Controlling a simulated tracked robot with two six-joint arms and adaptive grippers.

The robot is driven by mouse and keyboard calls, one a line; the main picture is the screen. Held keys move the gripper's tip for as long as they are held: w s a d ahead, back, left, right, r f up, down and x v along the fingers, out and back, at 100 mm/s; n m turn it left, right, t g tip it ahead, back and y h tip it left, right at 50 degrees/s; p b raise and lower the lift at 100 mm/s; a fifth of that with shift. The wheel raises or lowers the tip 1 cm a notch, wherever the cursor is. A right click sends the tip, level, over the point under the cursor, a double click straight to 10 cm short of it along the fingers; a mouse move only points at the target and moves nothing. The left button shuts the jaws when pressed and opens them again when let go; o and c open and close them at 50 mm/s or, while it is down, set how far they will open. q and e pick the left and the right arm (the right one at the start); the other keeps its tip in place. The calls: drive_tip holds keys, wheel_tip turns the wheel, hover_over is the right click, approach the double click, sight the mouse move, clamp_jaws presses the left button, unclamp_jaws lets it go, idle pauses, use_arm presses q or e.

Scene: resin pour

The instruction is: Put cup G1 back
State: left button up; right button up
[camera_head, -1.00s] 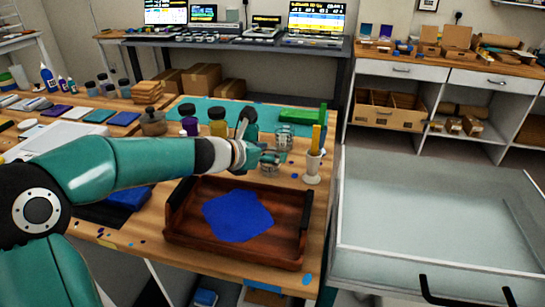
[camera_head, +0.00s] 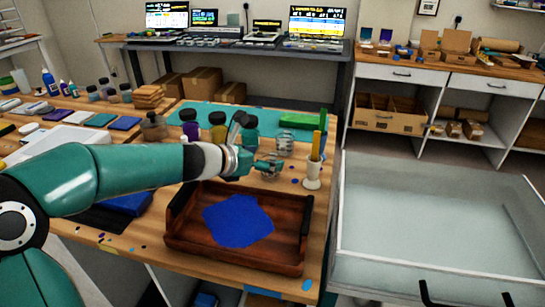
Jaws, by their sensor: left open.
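Two clear cups stand on the wooden bench right of the bottles. The nearer clear cup (camera_head: 271,168) is beside my left gripper (camera_head: 256,146), and the farther clear cup (camera_head: 286,147) stands just behind it. I cannot read any label, so I cannot tell which is G1. My left gripper is open, one finger pointing up and the other reaching to the nearer cup's side. I cannot tell whether they touch. The fingers partly hide the cup. My right gripper is not in view.
A wooden tray (camera_head: 182,243) with a blue sheet (camera_head: 238,220) lies in front of the gripper. A white holder (camera_head: 313,174) with yellow sticks stands right of the cups. Purple (camera_head: 189,130) and yellow (camera_head: 218,133) bottles stand behind the arm. A green block (camera_head: 302,121) lies behind.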

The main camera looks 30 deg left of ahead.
use_arm(q)
drive_tip(key=p+v, duration=0.1)
drive_tip(key=v, duration=0.7)
drive_tip(key=shift+r+p, duration=0.15)
drive_tip(key=shift+p, duration=0.25)
drive_tip(key=shift+s+a+r, duration=0.15)
drive_tip(key=shift+s+r, duration=0.05)
drive_tip(key=shift+s, duration=0.4)
